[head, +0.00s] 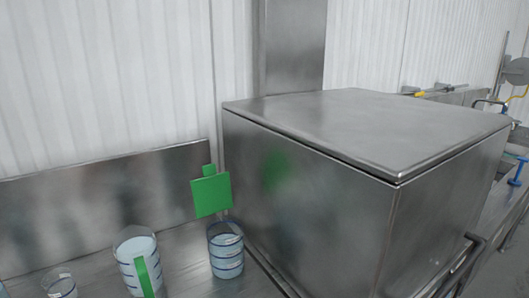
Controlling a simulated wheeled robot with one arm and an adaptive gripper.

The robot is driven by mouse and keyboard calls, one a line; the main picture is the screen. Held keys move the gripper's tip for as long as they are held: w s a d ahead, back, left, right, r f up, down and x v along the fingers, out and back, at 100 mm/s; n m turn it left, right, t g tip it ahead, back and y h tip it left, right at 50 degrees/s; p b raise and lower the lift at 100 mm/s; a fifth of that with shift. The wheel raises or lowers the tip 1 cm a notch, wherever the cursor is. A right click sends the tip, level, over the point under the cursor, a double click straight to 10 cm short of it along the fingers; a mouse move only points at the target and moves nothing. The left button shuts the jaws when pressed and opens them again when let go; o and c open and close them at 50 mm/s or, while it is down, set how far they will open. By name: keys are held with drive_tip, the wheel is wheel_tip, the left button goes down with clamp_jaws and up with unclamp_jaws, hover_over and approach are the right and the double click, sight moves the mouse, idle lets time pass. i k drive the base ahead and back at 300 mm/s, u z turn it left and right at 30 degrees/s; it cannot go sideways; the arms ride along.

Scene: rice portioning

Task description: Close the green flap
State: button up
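A green square flap (211,196) shows left of centre, upright and slightly tilted, just above a clear container with blue bands (226,258). A small green tab (209,170) rises behind its top edge. I cannot tell what the flap is hinged to, or whether it is open or shut. A narrow green strip (145,277) stands in front of another clear, blue-banded container (135,250) further left. My gripper is not in view.
A large steel box (300,205) with a flat lid (365,125) fills the right, close beside the right container. A low steel backsplash (100,210) runs behind the steel counter (185,265). A third clear container (60,286) is cut off at the lower left.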

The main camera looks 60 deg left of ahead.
sight(213, 194)
drive_tip(key=u, duration=0.2)
drive_tip(key=i, duration=0.45)
drive_tip(key=u, duration=3.65)
